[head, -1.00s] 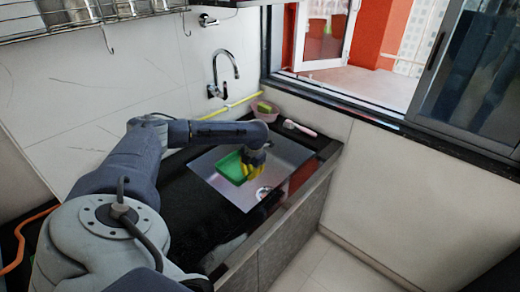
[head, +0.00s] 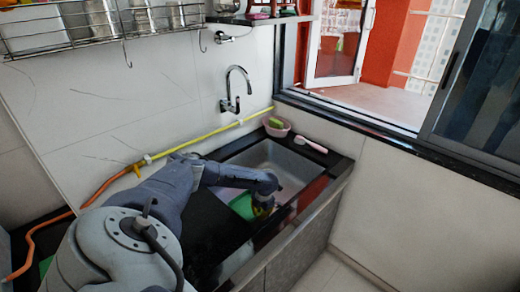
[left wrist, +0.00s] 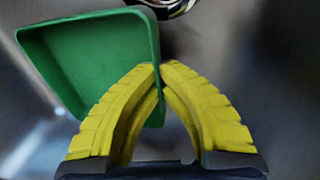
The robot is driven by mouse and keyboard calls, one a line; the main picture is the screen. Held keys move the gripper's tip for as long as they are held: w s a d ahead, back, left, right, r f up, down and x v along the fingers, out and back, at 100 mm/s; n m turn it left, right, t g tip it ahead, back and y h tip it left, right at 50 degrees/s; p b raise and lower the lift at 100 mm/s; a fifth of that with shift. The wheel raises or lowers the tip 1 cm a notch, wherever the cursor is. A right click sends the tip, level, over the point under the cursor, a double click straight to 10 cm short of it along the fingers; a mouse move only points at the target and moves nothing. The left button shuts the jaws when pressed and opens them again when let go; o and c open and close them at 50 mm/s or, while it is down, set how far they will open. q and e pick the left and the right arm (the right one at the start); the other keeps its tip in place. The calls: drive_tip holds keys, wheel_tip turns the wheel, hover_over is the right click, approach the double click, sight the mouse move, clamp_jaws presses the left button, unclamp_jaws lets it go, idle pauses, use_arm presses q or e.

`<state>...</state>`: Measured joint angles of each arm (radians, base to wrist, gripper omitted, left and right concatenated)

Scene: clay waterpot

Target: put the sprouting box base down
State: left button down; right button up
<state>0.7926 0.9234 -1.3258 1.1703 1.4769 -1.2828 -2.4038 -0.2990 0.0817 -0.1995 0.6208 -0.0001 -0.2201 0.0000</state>
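The sprouting box base is a green open tray. In the head view the green box (head: 242,205) shows low at the near part of the sink, partly hidden by my left arm. In the left wrist view the green box (left wrist: 90,55) fills the upper left, tilted in the picture. My left gripper (left wrist: 160,72) has yellow fingers whose tips meet at the box's right wall, pinching it. In the head view the left gripper (head: 264,206) is at the box's right side. Whether the box touches the sink bottom cannot be told. My right gripper is not in view.
The metal sink (head: 268,156) is set in a black counter. A faucet (head: 236,90) stands behind it. A pink bowl (head: 276,126) and a pink-handled brush (head: 311,144) lie on the back counter. A yellow hose (head: 200,139) runs along the wall.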

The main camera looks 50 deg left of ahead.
sight(259, 223)
use_arm(q)
drive_tip(key=shift+f, duration=1.8)
drive_tip(key=shift+f, duration=0.1)
drive_tip(key=c, duration=2.1)
unclamp_jaws()
drive_tip(key=o, duration=0.5)
wheel_tip(259, 223, up, 12)
drive_tip(key=d, duration=0.2)
